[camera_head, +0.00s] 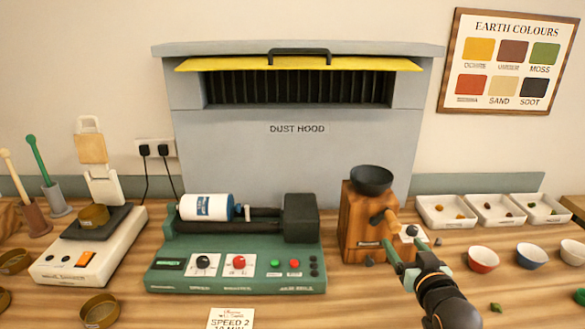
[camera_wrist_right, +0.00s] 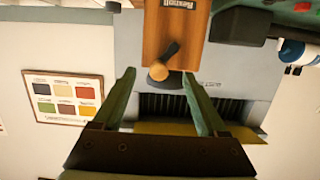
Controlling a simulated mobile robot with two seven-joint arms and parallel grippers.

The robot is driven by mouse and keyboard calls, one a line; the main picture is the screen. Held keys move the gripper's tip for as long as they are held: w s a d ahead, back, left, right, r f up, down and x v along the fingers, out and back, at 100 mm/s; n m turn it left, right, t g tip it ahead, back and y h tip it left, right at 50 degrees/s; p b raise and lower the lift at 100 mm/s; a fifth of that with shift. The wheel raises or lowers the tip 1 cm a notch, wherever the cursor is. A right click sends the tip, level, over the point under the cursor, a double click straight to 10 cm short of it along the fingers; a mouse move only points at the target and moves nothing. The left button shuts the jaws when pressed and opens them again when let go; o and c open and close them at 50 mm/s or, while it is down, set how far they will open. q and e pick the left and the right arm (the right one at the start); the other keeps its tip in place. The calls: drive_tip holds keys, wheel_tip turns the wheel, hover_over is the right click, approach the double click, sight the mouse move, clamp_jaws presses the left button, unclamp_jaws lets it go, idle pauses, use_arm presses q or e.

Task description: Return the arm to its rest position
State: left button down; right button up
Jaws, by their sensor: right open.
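My right gripper (camera_head: 412,243) reaches in from the lower right in the head view, in front of the wooden grinder (camera_head: 360,232). Its two green fingers are apart and hold nothing that I can see. The grinder has a dark bowl (camera_head: 371,180) on top. My left gripper is out of view.
A green jar mill (camera_head: 235,272) with a white jar (camera_head: 206,207) stands left of the grinder. White trays (camera_head: 447,211) and small bowls (camera_head: 482,259) lie to the right. A scale (camera_head: 85,255) is at the left. The dust hood (camera_head: 297,150) stands behind.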

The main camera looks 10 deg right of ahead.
drive_tip(key=s+a+f+n+g+y, duration=0.3)
drive_tip(key=s+a+f+g, duration=0.3)
drive_tip(key=s+a+f, duration=0.5)
drive_tip(key=s+a+f+n+g, duration=0.1)
drive_tip(key=s+a+f+g, duration=0.2)
drive_tip(key=s, duration=0.4)
drive_tip(key=s+a+f+g, duration=0.1)
drive_tip(key=s+f+g, duration=0.25)
drive_tip(key=s, duration=0.45)
drive_tip(key=w+a+f+t+y, duration=0.1)
drive_tip(key=w+a+f+t, duration=0.1)
drive_tip(key=f, duration=0.4)
drive_tip(key=w+a+f+t+y, duration=0.2)
drive_tip(key=f+t, duration=0.2)
drive_tip(key=f, duration=0.2)
drive_tip(key=shift+a+n, duration=0.3)
drive_tip(key=shift+t, duration=0.25)
drive_tip(key=shift+c, duration=0.2)
